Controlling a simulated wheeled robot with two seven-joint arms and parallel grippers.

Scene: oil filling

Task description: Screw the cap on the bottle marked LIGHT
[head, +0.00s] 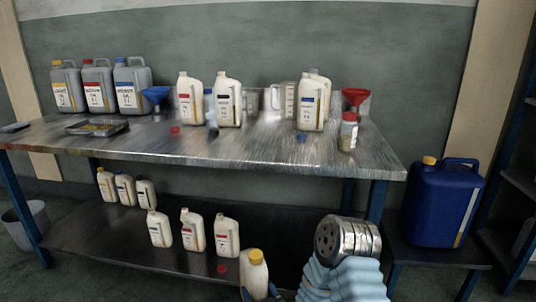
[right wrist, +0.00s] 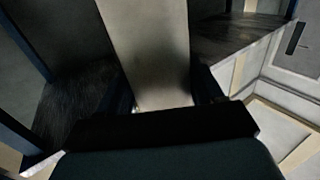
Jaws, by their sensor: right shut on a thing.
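My right gripper (head: 258,292), low at the bottom edge of the head view, is shut on a cream bottle (head: 255,274) with a yellow cap (head: 256,256) on its top. The bottle looks close to upright. Its pale body fills the space between the dark fingers in the right wrist view (right wrist: 150,50). I see no readable label on it. Other cream bottles stand on the table (head: 189,98) (head: 228,101) (head: 310,105); their words are too small to read. A loose red cap (head: 175,131) and a blue cap (head: 301,138) lie near them. My left gripper is out of view.
The metal table (head: 230,148) has a clear front strip. Grey canisters (head: 132,90), a blue funnel (head: 155,95), a red funnel (head: 355,97) and a red-lidded jar (head: 348,132) stand on it. A blue canister (head: 440,205) is right.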

